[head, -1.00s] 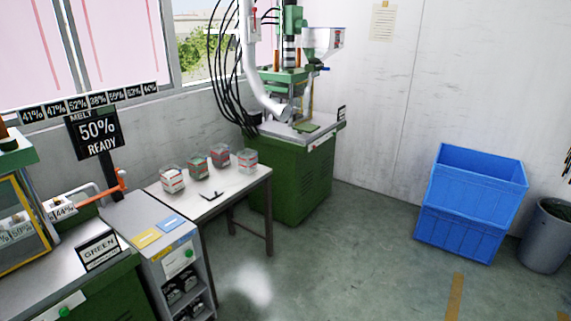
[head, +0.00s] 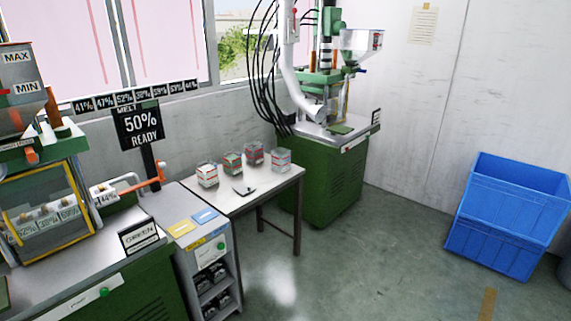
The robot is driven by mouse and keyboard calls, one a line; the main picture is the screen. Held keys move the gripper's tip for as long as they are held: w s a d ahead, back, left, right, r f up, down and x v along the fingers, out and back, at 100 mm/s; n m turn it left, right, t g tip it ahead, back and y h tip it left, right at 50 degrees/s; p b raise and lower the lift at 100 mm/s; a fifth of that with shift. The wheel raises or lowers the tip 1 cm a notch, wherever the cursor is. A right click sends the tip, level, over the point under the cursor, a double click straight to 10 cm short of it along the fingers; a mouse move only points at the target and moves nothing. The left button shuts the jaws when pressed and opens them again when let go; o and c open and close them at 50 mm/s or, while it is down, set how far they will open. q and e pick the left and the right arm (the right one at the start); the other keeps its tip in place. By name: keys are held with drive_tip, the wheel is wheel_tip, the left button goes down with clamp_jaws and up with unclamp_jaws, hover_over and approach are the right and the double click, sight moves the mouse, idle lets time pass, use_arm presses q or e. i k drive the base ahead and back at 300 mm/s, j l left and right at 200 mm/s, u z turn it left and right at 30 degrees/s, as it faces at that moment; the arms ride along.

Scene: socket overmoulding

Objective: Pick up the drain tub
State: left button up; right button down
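I cannot tell for sure which thing is the drain tub. Several small clear tubs with red-and-white labels stand on the white side table: a front-left one (head: 207,174), a greenish one (head: 232,164), a reddish one (head: 253,153) and a right one (head: 281,160). A small white piece marked 44% (head: 104,195) sits by the orange-handled pipe (head: 150,184) on the left machine. Neither of my grippers shows in the head view.
The left green machine (head: 90,285) has a GREEN sign (head: 138,235). A grey shelf unit (head: 204,262) stands beside the table (head: 262,188). Another green machine (head: 325,190) stands behind. Blue crates (head: 505,215) are at right. The middle floor (head: 360,270) is clear.

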sight(280, 157)
drive_tip(key=i+z, duration=0.15)
drive_tip(key=i, duration=3.5)
